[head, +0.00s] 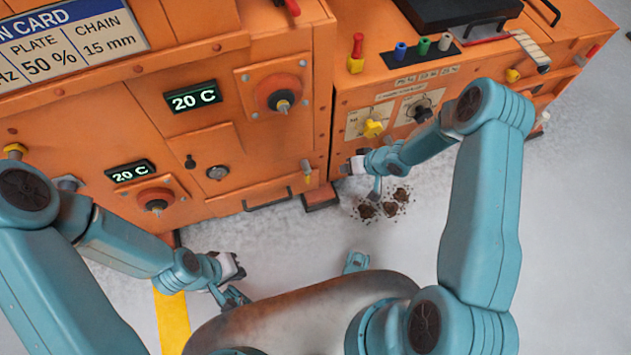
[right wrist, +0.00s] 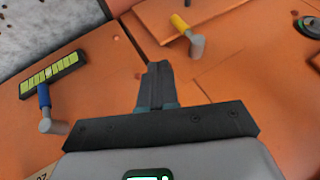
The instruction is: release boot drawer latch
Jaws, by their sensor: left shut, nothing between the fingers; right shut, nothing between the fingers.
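No part is labelled as the boot drawer latch, so I cannot tell for certain which one it is. In the right wrist view, a lever with a yellow grip and grey end (right wrist: 188,36) sits on an orange panel beyond my right fingertips, and a lever with a blue grip (right wrist: 45,108) sits to their left. My right gripper (right wrist: 158,68) is shut and empty, apart from both levers; in the head view it (head: 346,168) is low by the right orange cabinet's front. My left gripper (head: 238,270) is shut and empty above the floor, away from the machine.
The orange machine (head: 225,145) fills the back, with knobs and displays. A yellow knob (head: 373,128) and a black knob (head: 422,113) are near my right forearm. Brown spilled clumps (head: 390,208) lie on the floor below. The floor at right is clear.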

